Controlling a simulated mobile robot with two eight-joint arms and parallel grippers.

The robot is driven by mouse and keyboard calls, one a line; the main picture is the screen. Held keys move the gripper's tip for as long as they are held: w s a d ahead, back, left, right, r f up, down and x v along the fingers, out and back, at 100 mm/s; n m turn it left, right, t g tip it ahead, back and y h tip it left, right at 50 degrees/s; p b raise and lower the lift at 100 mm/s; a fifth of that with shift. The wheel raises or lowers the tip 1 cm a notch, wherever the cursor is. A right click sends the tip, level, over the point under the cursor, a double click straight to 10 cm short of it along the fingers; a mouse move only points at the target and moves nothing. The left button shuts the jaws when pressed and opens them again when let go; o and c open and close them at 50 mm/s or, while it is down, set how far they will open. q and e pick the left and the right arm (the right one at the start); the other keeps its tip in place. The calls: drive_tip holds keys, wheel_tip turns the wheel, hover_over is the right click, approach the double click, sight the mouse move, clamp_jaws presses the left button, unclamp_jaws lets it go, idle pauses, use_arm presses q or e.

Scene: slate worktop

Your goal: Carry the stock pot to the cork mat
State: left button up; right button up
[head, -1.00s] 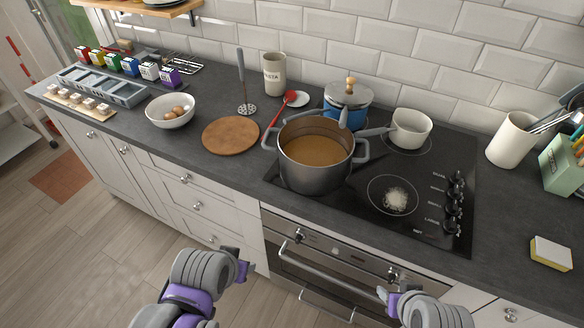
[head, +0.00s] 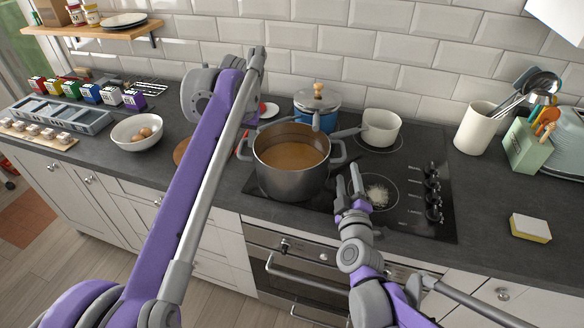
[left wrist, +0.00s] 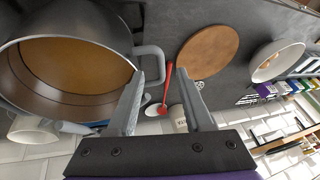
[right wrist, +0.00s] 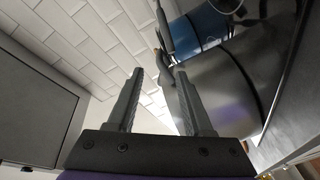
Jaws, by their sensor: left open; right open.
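The stock pot (head: 290,181), grey with brown liquid inside, stands upright at the hob's front left. The round cork mat (head: 181,152) lies left of it, mostly hidden behind my left arm; it shows whole and bare in the left wrist view (left wrist: 208,50). My left gripper (head: 250,112) is open above the pot's left side; in the left wrist view the pot's handle (left wrist: 150,62) shows just beyond the fingers. My right gripper (head: 347,180) is open and empty, just right of the pot near its right handle (head: 338,152). The pot's wall fills the right wrist view's right side (right wrist: 228,85).
A blue lidded pot (head: 316,112) and a white saucepan (head: 381,127) stand behind on the hob. A red spoon (left wrist: 168,88) lies between pot and mat. A bowl of eggs (head: 137,133) stands left of the mat. White spilled grains (head: 377,194) lie on the front right burner.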

sight(344, 148)
use_arm(q)
drive_tip(key=shift+s+r, duration=0.1)
use_arm(e)
drive_tip(key=shift+s+r, duration=0.1)
use_arm(q)
drive_tip(key=x, duration=1.1)
use_arm(e)
drive_tip(key=w, duration=1.1)
drive_tip(key=shift+s, duration=0.1)
use_arm(q)
clamp_jaws()
use_arm(e)
drive_tip(key=c, duration=0.8)
clamp_jaws()
use_arm(q)
drive_tip(key=shift+a+r, duration=0.1)
drive_tip(key=shift+r, duration=0.05)
use_arm(e)
drive_tip(key=shift+d+r, duration=0.1)
drive_tip(key=shift+d, duration=0.05)
